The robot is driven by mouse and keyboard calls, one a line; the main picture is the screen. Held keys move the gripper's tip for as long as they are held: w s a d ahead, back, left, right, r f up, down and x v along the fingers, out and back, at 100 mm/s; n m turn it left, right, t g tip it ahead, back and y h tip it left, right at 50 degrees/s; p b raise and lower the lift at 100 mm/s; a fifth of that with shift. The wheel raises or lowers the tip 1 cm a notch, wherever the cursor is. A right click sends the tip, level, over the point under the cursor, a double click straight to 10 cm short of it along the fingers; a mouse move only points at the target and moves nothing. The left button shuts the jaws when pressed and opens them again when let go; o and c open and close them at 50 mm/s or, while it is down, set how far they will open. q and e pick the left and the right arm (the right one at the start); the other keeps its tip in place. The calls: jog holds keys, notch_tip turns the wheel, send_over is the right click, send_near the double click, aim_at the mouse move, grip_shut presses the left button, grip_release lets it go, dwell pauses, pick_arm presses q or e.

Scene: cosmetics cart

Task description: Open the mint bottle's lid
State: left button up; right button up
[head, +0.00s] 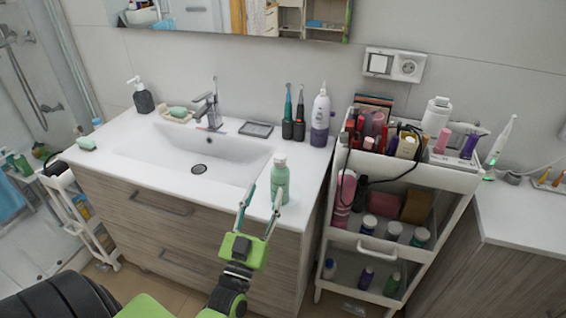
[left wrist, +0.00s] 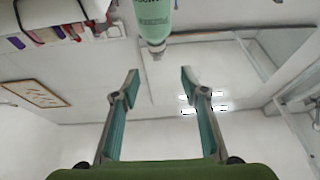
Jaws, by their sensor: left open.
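The mint bottle (head: 280,183) stands upright near the front right edge of the white washbasin counter. Its pale lid (head: 280,160) is on top. My left gripper (head: 264,194) is open and empty at the counter's front edge, with its fingers pointing up towards the bottle. In the left wrist view the bottle (left wrist: 153,18) shows upside down at the top, with its lid lower down. It lies beyond the gap between the open fingertips (left wrist: 160,78), and neither finger appears to touch it. My right gripper is not in view.
The sink basin (head: 160,155) lies left of the bottle. A white-purple bottle (head: 320,118) and two electric toothbrushes (head: 294,125) stand behind it. A loaded white cart (head: 455,178) stands to the right. Bare counter surrounds the mint bottle.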

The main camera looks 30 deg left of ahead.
aim_at(277, 163)
pick_arm(q)
jog(key=x, duration=0.2)
jog(key=p+x, duration=0.1)
jog(key=x, duration=0.1)
jog(key=shift+w+d+r, duration=0.1)
jog(key=shift+d+r, duration=0.05)
jog(key=shift+r, duration=0.15)
jog(key=p+x, duration=0.1)
jog(key=x, duration=0.4)
jog(key=shift+w+d+f, duration=0.1)
jog(key=shift+w, duration=0.35)
jog(key=c, duration=1.1)
jog(key=shift+p, duration=0.3)
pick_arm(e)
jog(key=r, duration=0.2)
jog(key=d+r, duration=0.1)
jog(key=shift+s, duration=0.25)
